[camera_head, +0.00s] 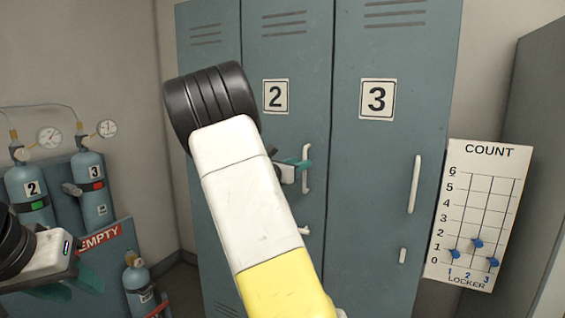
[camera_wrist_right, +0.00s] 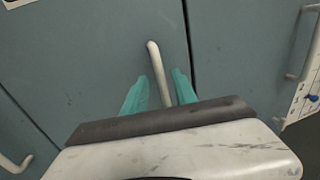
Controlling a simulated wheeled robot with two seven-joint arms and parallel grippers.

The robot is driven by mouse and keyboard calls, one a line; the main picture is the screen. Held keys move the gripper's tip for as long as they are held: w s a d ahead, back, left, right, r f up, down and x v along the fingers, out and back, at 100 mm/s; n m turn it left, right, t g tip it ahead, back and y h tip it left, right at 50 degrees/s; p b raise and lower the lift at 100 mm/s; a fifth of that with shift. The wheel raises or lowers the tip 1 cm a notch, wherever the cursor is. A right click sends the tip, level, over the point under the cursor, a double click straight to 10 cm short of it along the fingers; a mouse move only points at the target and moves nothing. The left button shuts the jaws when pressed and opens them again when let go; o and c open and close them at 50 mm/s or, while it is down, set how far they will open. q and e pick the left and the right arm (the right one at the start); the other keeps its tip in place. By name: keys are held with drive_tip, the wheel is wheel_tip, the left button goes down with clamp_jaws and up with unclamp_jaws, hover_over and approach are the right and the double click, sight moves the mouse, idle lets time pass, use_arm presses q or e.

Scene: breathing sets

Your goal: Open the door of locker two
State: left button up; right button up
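The door of locker two (camera_head: 287,60) is blue-grey, marked 2, and looks closed. Its white upright handle (camera_head: 307,180) is partly covered by my right gripper (camera_head: 303,165). In the right wrist view the handle (camera_wrist_right: 154,52) runs down between the teal fingers of my right gripper (camera_wrist_right: 160,82). The fingers stand apart, one on each side, with a gap visible around the handle.
Locker three (camera_head: 385,60), with its own handle (camera_head: 414,185), stands to the right, its door closed. A COUNT board (camera_head: 480,160) with blue pegs hangs further right. At left, gas cylinders (camera_head: 90,165) with gauges stand in a rack above an EMPTY sign (camera_head: 101,237).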

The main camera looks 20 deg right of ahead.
drive_tip(key=x, duration=0.3)
drive_tip(key=shift+w+d, duration=0.1)
drive_tip(key=shift+d, duration=0.1)
drive_tip(key=shift+c, duration=0.2)
clamp_jaws()
idle(1.1)
